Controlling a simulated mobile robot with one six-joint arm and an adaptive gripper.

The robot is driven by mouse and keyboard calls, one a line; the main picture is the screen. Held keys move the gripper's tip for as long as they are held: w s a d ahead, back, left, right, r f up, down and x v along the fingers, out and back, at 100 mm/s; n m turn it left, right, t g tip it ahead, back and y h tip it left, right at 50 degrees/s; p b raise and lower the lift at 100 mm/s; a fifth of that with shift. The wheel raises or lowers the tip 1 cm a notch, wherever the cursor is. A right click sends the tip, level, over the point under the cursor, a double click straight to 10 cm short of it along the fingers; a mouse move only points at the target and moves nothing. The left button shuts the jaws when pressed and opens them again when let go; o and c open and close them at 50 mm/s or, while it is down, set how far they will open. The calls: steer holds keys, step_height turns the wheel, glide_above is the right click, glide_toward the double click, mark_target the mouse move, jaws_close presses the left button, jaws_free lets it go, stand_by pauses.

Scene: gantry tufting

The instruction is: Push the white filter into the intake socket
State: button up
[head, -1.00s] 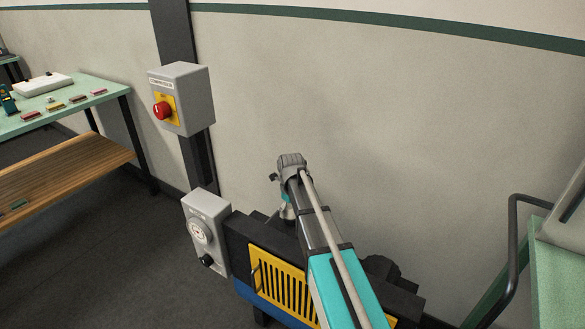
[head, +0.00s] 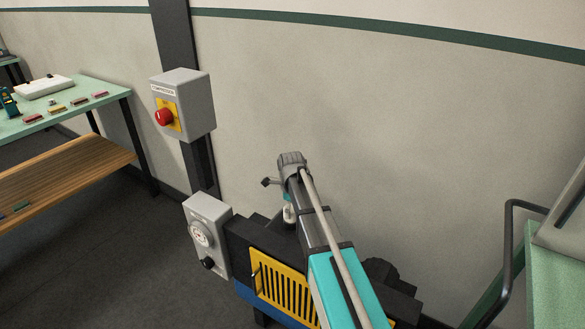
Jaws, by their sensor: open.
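My arm reaches away over the compressor-like machine (head: 262,225), and its wrist bends downward at the far end. My gripper (head: 289,200) is open beneath the wrist, mostly hidden behind my own arm. A small whitish piece (head: 289,214) shows just under it, beside the arm and above the machine's dark top. It may be the white filter, but it is too small to tell. The intake socket cannot be made out; my arm covers that part of the machine.
The machine has a yellow slotted guard (head: 280,285) and a grey gauge box (head: 207,235). A grey switch box with a red button (head: 164,117) is on a dark post. A green-topped bench (head: 90,103) stands left, and a dark bent rail (head: 508,250) right.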

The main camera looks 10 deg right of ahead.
mark_target(292, 212)
steer(key=shift+r+p, duration=2.4)
steer(key=shift+r, duration=0.35)
step_height(292, 212, up, 12)
steer(key=s+p, duration=0.2)
steer(key=p, duration=0.9)
steer(key=shift+s+p, duration=0.4)
steer(key=shift+f, duration=0.15)
steer(key=shift+w+d+f+n+b, duration=0.1)
steer(key=shift+w+f+n+b, duration=0.5)
steer(key=shift+n, duration=0.8)
steer(key=shift+w+a+f+n+b, duration=0.1)
steer(key=shift+w+f+n+b, duration=0.3)
steer(key=shift+f+n+b, duration=0.7)
steer(key=shift+w+d+f+n+b, duration=0.1)
steer(key=shift+w+f+n+b, duration=0.3)
steer(key=shift+n, duration=1.3)
steer(key=shift+w, duration=0.1)
